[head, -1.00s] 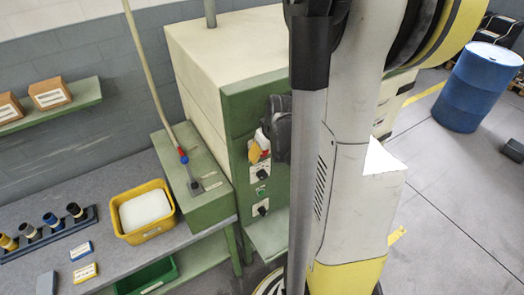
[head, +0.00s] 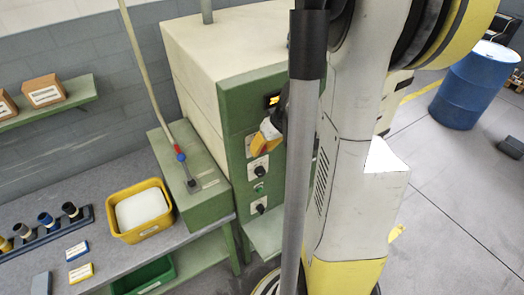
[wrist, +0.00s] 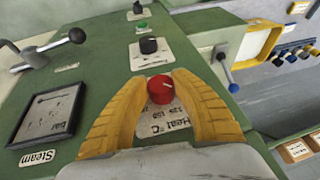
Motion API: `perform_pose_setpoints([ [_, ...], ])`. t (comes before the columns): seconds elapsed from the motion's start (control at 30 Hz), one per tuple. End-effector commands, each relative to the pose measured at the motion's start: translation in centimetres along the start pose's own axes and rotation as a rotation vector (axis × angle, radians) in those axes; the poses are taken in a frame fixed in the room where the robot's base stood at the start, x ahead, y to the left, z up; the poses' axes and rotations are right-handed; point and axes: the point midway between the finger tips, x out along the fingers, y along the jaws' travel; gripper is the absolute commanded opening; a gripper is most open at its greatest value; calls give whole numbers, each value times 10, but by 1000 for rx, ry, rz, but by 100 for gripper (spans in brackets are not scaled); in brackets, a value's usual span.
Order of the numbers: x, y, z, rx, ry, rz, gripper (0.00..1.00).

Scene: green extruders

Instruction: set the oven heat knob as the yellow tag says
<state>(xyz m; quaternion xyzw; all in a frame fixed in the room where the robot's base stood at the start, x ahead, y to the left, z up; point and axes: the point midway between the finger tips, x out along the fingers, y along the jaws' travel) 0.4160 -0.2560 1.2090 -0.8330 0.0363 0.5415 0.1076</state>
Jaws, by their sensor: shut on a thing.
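The oven (head: 232,125) is a cream box with a green front. In the wrist view its red heat knob (wrist: 160,91) sits on a white "Heat °C" plate (wrist: 180,122) with partly hidden numbers. My gripper (wrist: 164,84) is closed around the knob, one yellow finger on each side. The knob shows a pale pointer line, but its setting cannot be read. In the head view my gripper (head: 268,138) is at the oven front, partly hidden behind my arm. A yellow tag (head: 81,273) lies on the bench beside a blue tag (head: 77,250); its writing is too small to read.
Below the heat knob are a black knob (head: 258,169), a green button (wrist: 143,27) and another black knob (head: 261,207). A "Steam" panel (wrist: 48,113) and a black-ended lever (wrist: 60,42) are nearby. A yellow bin (head: 117,227) stands on the bench.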

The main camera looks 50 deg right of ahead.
Motion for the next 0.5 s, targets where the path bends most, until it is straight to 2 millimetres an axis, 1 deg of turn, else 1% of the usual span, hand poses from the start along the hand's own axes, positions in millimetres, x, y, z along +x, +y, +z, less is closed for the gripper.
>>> perform_pose_setpoints([
  [0.03,4,3,2,17,2,-33,1],
  [0.3,5,4,2,98,14,-230,1],
  [0.5,5,3,2,145,21,-345,1],
])
